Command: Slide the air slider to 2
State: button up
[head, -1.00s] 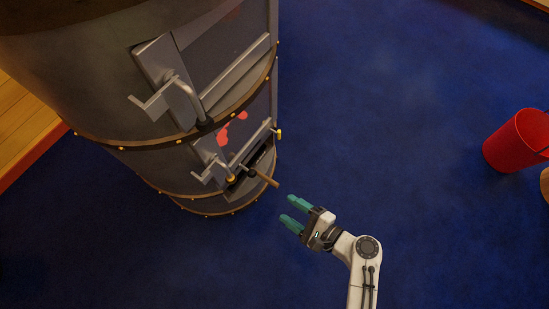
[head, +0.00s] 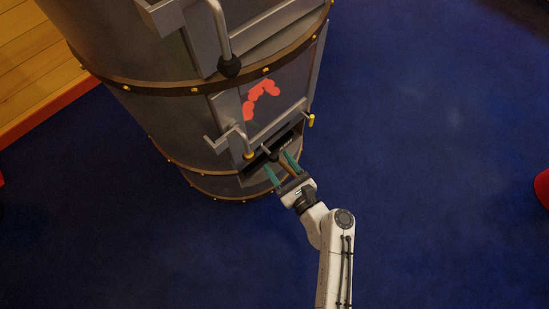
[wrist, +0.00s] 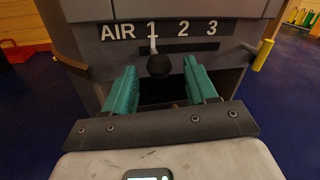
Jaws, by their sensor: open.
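The air slider is a round black knob (wrist: 158,66) on a thin pale stem, low on the dark metal stove (head: 160,125). In the wrist view its stem points up at the 1 on the scale plate (wrist: 160,31), which reads AIR 1 2 3. My gripper (wrist: 160,72) is open, with one teal finger on each side of the knob. A visible gap shows between the knob and each finger, though depth is hard to judge. In the head view my gripper (head: 279,164) reaches the dark slot at the stove's base, and the fingers partly cover this area.
A small latch handle (head: 230,140) sticks out left of the slot. A yellow-tipped peg (head: 311,121) stands out at the right, also seen in the wrist view (wrist: 262,55). A larger door handle (head: 221,35) is above.

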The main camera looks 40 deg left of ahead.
aim_at(274, 157)
jog(key=shift+b+x, duration=0.4)
jog(key=shift+x, duration=1.2)
grip_shut()
